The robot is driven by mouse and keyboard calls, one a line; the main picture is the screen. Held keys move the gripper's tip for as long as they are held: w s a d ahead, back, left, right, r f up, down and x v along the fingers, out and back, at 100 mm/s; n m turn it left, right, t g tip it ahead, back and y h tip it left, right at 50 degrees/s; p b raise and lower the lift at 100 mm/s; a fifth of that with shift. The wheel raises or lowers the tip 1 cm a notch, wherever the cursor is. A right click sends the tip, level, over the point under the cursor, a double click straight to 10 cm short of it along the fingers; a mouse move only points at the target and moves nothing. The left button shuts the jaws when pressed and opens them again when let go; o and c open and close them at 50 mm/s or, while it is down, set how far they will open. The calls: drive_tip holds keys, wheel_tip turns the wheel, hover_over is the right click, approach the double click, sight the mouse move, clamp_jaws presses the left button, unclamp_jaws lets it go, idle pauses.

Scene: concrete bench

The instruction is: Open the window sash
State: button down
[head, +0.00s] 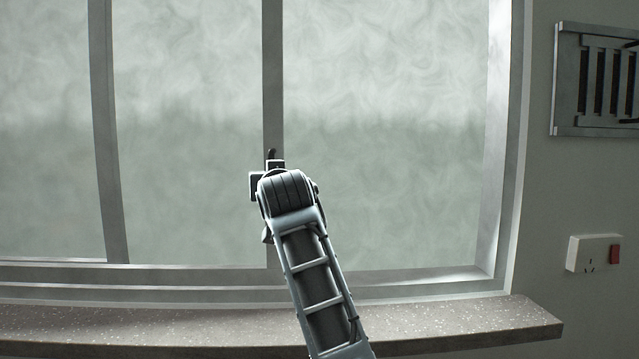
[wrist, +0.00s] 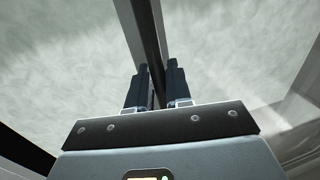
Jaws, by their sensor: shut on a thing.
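The window sash (head: 273,75) shows in the head view as a pale, cloudy pane with a grey upright bar near the middle of the window. My gripper (head: 270,165) is at this bar, a little below mid-height of the glass. In the wrist view its two dark fingers (wrist: 158,82) stand on either side of the dark strip of the upright bar (wrist: 150,40). They are shut on part of the sash. The gripped part is mostly hidden by the fingers and wrist, so I cannot tell its exact shape.
A second grey upright (head: 104,130) stands further left. The speckled sill (head: 450,322) runs below the window. On the right wall are a metal vent (head: 590,80) and a white socket with a red switch (head: 594,253). The sill looks clear.

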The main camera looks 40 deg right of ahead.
sight(227, 178)
drive_tip(key=w+a, duration=0.1)
drive_tip(key=a, duration=0.1)
drive_tip(key=w+a+b, duration=0.1)
drive_tip(key=w+a, duration=0.1)
drive_tip(key=a, duration=0.1)
drive_tip(key=w+a, duration=0.2)
drive_tip(key=a, duration=0.1)
drive_tip(key=shift+a+b, duration=0.15)
drive_tip(key=shift+b, duration=0.2)
drive_tip(key=c, duration=1.2)
unclamp_jaws()
drive_tip(key=shift+c, duration=0.2)
drive_tip(key=b+v, duration=0.1)
drive_tip(key=v, duration=0.6)
drive_tip(key=shift+s+b, duration=0.3)
drive_tip(key=shift+s, duration=0.05)
drive_tip(key=shift+a, duration=0.1)
